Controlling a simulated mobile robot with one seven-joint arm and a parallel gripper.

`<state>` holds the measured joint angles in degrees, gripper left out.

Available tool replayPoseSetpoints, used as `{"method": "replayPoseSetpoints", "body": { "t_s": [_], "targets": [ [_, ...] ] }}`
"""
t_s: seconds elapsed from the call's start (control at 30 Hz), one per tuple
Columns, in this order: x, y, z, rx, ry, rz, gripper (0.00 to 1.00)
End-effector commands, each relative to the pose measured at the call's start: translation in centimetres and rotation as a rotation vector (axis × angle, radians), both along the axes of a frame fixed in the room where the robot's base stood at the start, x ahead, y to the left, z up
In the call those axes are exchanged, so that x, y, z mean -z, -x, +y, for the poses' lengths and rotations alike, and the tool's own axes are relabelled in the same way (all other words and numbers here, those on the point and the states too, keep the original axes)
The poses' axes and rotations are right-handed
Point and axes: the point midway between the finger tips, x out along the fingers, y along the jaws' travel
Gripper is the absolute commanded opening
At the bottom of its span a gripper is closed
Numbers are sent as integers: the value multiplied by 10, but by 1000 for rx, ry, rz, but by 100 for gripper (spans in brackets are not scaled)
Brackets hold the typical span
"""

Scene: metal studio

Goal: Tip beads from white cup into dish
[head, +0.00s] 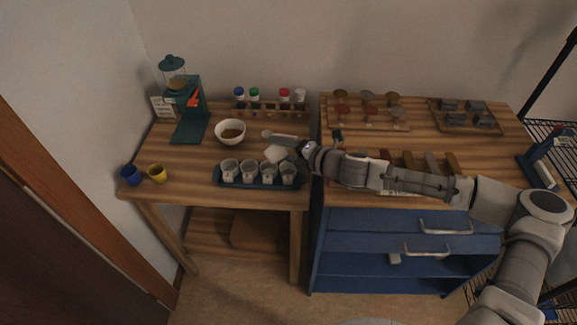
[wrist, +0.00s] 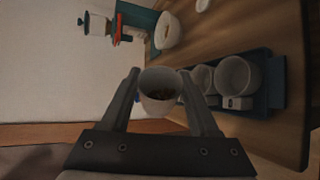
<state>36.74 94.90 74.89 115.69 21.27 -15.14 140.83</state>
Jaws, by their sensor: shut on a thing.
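My gripper (head: 285,145) is shut on a white cup (head: 276,153) and holds it above the table, behind the blue cup tray. In the wrist view the white cup (wrist: 159,90) sits between both fingers, with dark beads inside. Its exact tilt is hard to tell. The dish, a white bowl (head: 230,140), stands to the left of the cup and apart from it, with a brownish content in it. The bowl also shows at the top of the wrist view (wrist: 168,34).
A blue tray (head: 219,183) with several labelled cups stands at the table's front. Blue (head: 129,175) and yellow (head: 157,173) cups are at the left. A green dispenser (head: 188,115) and a bottle rack (head: 268,109) stand behind. A small pale object (head: 266,134) lies near the bowl.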

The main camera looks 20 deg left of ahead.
Motion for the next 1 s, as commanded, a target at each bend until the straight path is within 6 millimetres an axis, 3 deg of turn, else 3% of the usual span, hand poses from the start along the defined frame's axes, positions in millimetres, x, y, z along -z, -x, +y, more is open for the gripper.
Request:
{"method": "replayPoseSetpoints", "body": {
  "t_s": [1.0],
  "targets": [
    [-6,-7,-6,1,-87,108,0]
  ]
}}
